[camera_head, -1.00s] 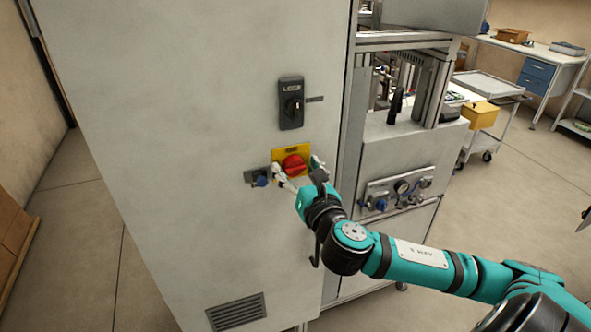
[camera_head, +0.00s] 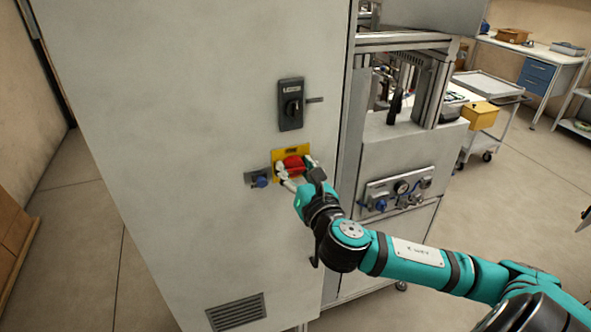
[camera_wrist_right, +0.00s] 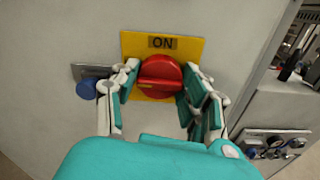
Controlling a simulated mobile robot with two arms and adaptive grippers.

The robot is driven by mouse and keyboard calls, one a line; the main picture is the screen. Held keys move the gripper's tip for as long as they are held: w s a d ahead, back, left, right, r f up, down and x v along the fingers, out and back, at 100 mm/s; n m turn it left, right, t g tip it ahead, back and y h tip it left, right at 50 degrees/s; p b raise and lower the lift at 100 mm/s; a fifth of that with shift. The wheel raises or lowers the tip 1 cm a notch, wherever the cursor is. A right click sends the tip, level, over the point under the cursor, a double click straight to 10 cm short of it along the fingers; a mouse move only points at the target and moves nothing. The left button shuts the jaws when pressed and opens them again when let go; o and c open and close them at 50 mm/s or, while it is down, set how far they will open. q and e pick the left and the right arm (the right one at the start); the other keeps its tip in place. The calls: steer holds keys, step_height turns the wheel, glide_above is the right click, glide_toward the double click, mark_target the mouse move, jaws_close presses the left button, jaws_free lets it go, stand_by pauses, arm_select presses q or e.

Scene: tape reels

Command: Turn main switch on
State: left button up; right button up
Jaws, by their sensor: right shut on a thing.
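The main switch is a red rotary knob (camera_wrist_right: 160,76) on a yellow plate (camera_wrist_right: 193,46) marked "ON" in the right wrist view. In the head view the red knob (camera_head: 293,164) sits on the grey cabinet's front, partly hidden by my gripper. My right gripper (camera_head: 294,173) is at the knob, with one finger on each side. In the right wrist view my right gripper (camera_wrist_right: 158,84) is shut on the knob's sides. The knob's yellowish mark is at its lower left. My left gripper is not in view.
A dark rotary handle (camera_head: 291,104) is above the yellow plate on the cabinet (camera_head: 180,110). A blue plug on a grey socket (camera_head: 258,178) is just left of the knob. A gauge panel (camera_head: 398,188) stands to the right, beyond the cabinet edge.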

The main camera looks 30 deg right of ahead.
steer(key=shift+m, duration=0.3)
steer(key=m, duration=0.3)
steer(key=shift+m, duration=0.4)
steer(key=m, duration=0.9)
steer(key=shift+d+p, duration=0.1)
steer(key=shift+p, duration=0.3)
steer(key=shift+f+m+p, duration=0.1)
steer(key=shift+m+p, duration=0.25)
steer(key=shift+m, duration=1.85)
steer(key=o, duration=1.2)
